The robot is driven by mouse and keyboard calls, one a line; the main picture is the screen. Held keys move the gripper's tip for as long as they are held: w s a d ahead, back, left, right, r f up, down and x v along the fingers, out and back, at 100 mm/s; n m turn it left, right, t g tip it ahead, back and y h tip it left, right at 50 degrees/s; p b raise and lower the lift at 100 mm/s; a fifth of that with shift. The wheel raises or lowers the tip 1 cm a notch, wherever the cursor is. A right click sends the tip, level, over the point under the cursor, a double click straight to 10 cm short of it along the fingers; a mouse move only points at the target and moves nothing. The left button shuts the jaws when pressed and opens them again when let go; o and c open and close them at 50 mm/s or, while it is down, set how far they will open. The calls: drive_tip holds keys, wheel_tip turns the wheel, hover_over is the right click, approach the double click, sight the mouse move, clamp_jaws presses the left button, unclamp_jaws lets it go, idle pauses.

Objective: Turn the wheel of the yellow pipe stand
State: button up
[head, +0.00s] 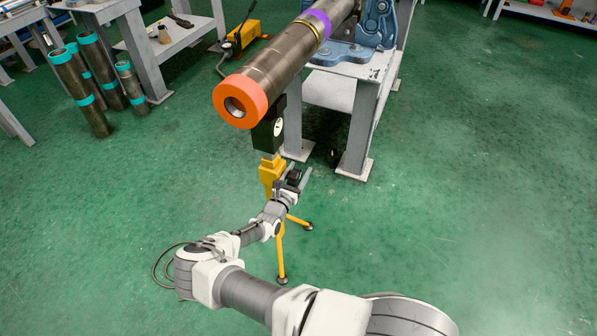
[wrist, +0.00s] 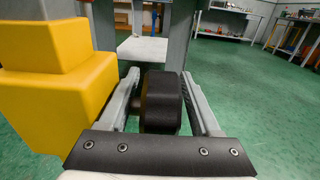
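The yellow pipe stand (head: 272,172) stands on the floor on thin yellow legs, under the near end of a large pipe. Its yellow body fills the left side of the wrist view (wrist: 55,100). Its wheel (wrist: 162,102) is black and sits right of the body, on a short shaft partly hidden by my left finger. My gripper (wrist: 160,75) is around the wheel, one finger on each side. Gaps show between the wheel and both fingers, so it looks open. In the head view the wheel is small and partly hidden by my gripper.
The large pipe (head: 280,72) with an orange end collar (head: 240,101) lies above the stand, held by a blue vise (head: 345,52) on a grey table (head: 360,125). Several teal-banded pipes (head: 80,90) stand at left. The green floor at right is clear.

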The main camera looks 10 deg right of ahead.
clamp_jaws()
drive_tip(key=shift+r+g+p, duration=0.15)
drive_tip(key=shift+g+p, duration=0.15)
drive_tip(key=shift+p, duration=0.95)
